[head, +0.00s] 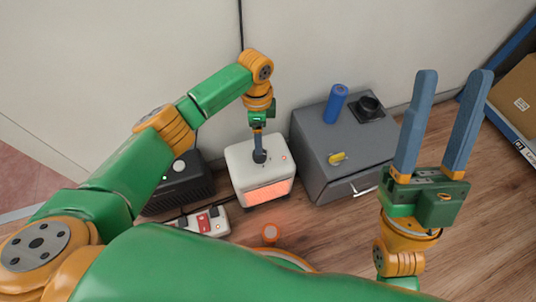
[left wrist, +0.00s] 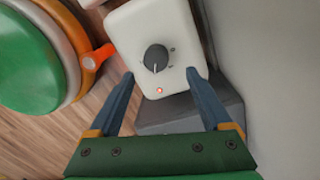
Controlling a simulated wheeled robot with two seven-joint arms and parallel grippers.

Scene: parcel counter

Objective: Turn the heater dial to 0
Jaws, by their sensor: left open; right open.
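The heater (head: 243,178) is a white box on the floor with a glowing orange front. Its dark round dial (left wrist: 156,58) is on the top face, with small marks around it and a pale pointer line toward the bottom of the left wrist view. A red light (left wrist: 159,90) is lit near the dial. My left gripper (left wrist: 160,75) is open above the heater's top, its fingertips to either side of the dial with gaps between. In the head view the left gripper partly hides the dial (head: 260,156). My right gripper (head: 454,77) is open and empty, raised at the right.
A grey cabinet (head: 322,146) stands right of the heater, with a blue cylinder (head: 336,103), a black item (head: 369,107) and a yellow item (head: 338,158) on it. A black box (head: 182,184) and a power strip (head: 206,222) lie left. A cardboard box (head: 518,98) is far right.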

